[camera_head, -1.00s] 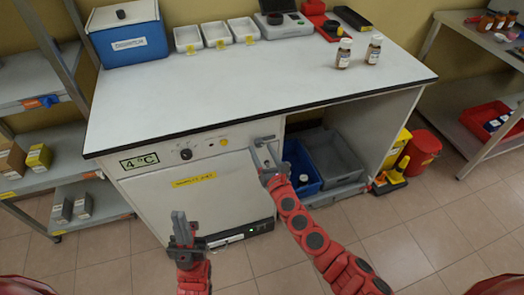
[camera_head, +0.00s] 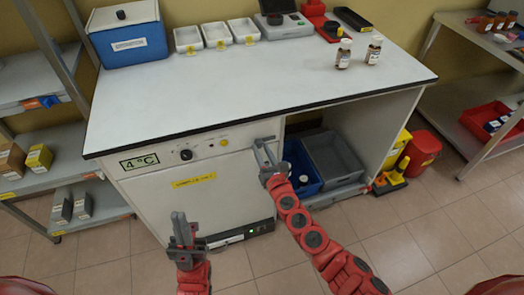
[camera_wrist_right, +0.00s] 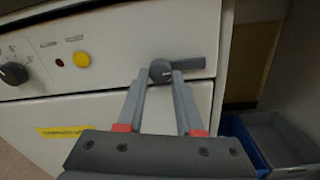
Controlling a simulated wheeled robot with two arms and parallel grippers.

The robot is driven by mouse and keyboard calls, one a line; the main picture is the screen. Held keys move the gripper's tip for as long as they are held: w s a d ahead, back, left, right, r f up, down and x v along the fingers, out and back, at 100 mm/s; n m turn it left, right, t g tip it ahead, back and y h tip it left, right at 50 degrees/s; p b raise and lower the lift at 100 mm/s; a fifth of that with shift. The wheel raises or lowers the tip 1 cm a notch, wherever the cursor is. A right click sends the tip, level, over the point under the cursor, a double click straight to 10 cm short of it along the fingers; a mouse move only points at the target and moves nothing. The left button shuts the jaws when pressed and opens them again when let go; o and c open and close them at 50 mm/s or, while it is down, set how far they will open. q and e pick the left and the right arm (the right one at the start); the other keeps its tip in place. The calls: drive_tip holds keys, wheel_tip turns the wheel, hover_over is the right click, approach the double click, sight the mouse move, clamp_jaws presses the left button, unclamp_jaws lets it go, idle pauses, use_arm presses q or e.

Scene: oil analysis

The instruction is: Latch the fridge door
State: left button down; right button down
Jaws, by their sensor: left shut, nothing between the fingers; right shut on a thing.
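The fridge door (camera_head: 190,205) is white with a yellow label, below a panel with a dial and a 4 °C display. It looks flush with the front. The grey latch (camera_wrist_right: 188,64) sits on the panel above the door's upper right corner, its lever lying horizontal to the right from a round pivot. It shows small in the head view (camera_head: 265,139). My right gripper (camera_head: 265,153) is at the latch; in the right wrist view its fingers (camera_wrist_right: 163,76) straddle the round pivot part and are shut on it. My left gripper (camera_head: 182,226) is shut and empty in front of the door's lower part.
Right of the fridge, a blue bin (camera_head: 301,166) and a grey bin (camera_head: 333,158) stand under the bench (camera_head: 240,82). A yellow wet-floor item (camera_head: 392,178) and a red bin (camera_head: 424,150) stand further right. Floor in front is clear.

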drive_tip(key=m+b, duration=0.1)
drive_tip(key=m, duration=0.2)
drive_tip(key=shift+f+m+b, duration=0.1)
drive_tip(key=shift+m+b, duration=0.3)
drive_tip(key=m+b, duration=0.1)
drive_tip(key=m, duration=0.3)
drive_tip(key=shift+a+m, duration=0.1)
drive_tip(key=shift+m, duration=0.3)
drive_tip(key=m+b, duration=0.1)
drive_tip(key=m, duration=0.3)
drive_tip(key=shift+m, duration=0.3)
drive_tip(key=shift+r+m+h+b, duration=0.2)
drive_tip(key=shift+m+h+b, duration=0.15)
drive_tip(key=shift+m, duration=2.25)
drive_tip(key=c, duration=0.6)
unclamp_jaws()
drive_tip(key=shift+o, duration=0.2)
drive_tip(key=shift+s, duration=0.1)
drive_tip(key=v, duration=1.7)
drive_tip(key=shift+s+f+b, duration=0.15)
drive_tip(key=shift+f+b, duration=0.25)
drive_tip(key=shift+b, duration=0.05)
